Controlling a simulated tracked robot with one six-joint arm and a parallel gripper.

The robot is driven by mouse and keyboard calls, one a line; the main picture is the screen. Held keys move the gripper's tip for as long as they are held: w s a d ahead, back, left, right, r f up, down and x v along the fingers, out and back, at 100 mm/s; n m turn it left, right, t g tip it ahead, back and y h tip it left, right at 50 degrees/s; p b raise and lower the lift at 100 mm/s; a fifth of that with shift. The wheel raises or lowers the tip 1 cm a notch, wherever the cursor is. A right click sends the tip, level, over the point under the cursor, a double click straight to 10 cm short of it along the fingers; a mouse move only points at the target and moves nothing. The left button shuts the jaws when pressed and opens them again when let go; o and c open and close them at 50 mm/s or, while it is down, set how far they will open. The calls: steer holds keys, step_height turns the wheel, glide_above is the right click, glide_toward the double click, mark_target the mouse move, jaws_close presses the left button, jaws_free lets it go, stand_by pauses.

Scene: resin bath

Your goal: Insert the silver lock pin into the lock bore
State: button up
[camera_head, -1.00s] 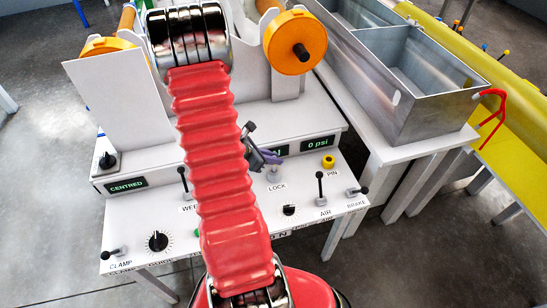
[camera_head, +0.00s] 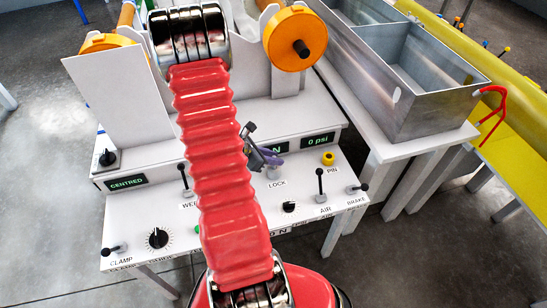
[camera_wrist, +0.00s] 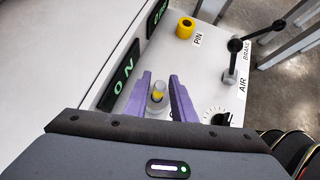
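The silver lock pin (camera_wrist: 158,86), with a yellow band below its top, stands upright between my gripper's purple fingers in the wrist view. Below it is a grey round fitting (camera_wrist: 155,109), which appears as the LOCK fitting (camera_head: 273,172) in the head view. The lock bore itself is hidden, so I cannot tell how deep the pin sits. My gripper (camera_wrist: 161,80) is open, its fingers on either side of the pin with a narrow gap showing. In the head view my gripper (camera_head: 270,157) is just above the LOCK fitting, partly behind my arm.
A yellow PIN holder (camera_wrist: 185,27) with a dark hole is on the panel; it also shows in the head view (camera_head: 328,158). Black AIR (camera_head: 320,182) and BRAKE (camera_head: 358,189) levers stand to the right. A metal bath (camera_head: 430,100) stands at right.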

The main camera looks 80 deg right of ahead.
steer(key=shift+o, duration=1.3)
steer(key=v, duration=1.4)
steer(key=shift+f, duration=0.1)
